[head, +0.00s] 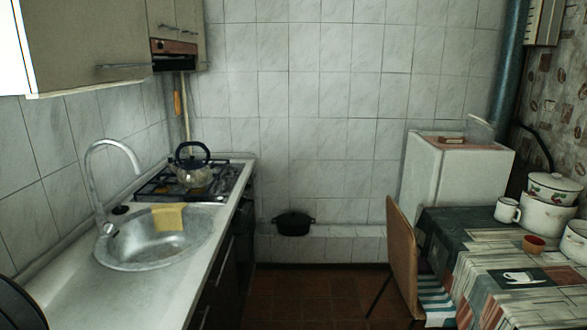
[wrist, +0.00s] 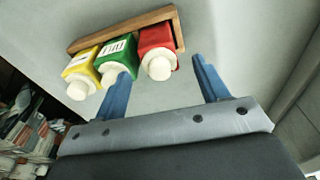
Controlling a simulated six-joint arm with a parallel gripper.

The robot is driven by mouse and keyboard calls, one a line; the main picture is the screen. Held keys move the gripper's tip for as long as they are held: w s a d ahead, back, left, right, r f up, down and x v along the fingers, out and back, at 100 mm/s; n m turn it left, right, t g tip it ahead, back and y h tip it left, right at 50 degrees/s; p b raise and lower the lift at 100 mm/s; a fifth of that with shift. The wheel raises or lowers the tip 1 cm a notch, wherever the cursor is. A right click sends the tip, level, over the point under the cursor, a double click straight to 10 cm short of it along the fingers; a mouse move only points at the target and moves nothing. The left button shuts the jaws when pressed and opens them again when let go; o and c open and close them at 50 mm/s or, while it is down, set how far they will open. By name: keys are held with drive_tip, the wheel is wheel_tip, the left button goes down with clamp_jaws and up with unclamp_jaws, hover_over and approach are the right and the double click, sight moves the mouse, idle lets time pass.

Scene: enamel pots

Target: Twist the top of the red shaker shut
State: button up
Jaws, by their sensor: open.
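In the wrist view the red shaker (wrist: 156,37) stands at the right end of a small wooden rack (wrist: 121,28). Its white top (wrist: 159,67) points toward the camera. My gripper (wrist: 161,67) is open, with one blue finger on each side of the red shaker in the picture. The left finger is close to the green shaker's white cap; the right finger has clear space beside it. I cannot tell how far the fingertips are from the red shaker's top, or whether the top is loose. The head view does not show my gripper.
A green shaker (wrist: 118,49) and a yellow shaker (wrist: 80,66) stand left of the red one in the rack. The head view shows a sink (head: 155,250), a kettle (head: 195,173) and a table with pots (head: 547,215).

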drive_tip(key=shift+r, duration=3.55)
wheel_tip(320, 180, up, 17)
drive_tip(key=s, duration=0.2)
drive_tip(key=shift+r, duration=0.15)
drive_tip(key=f, duration=0.5)
drive_tip(key=w+f, duration=0.1)
drive_tip(key=f, duration=0.5)
drive_tip(key=w+f, duration=0.1)
drive_tip(key=f, duration=0.5)
drive_tip(key=shift+f, duration=0.35)
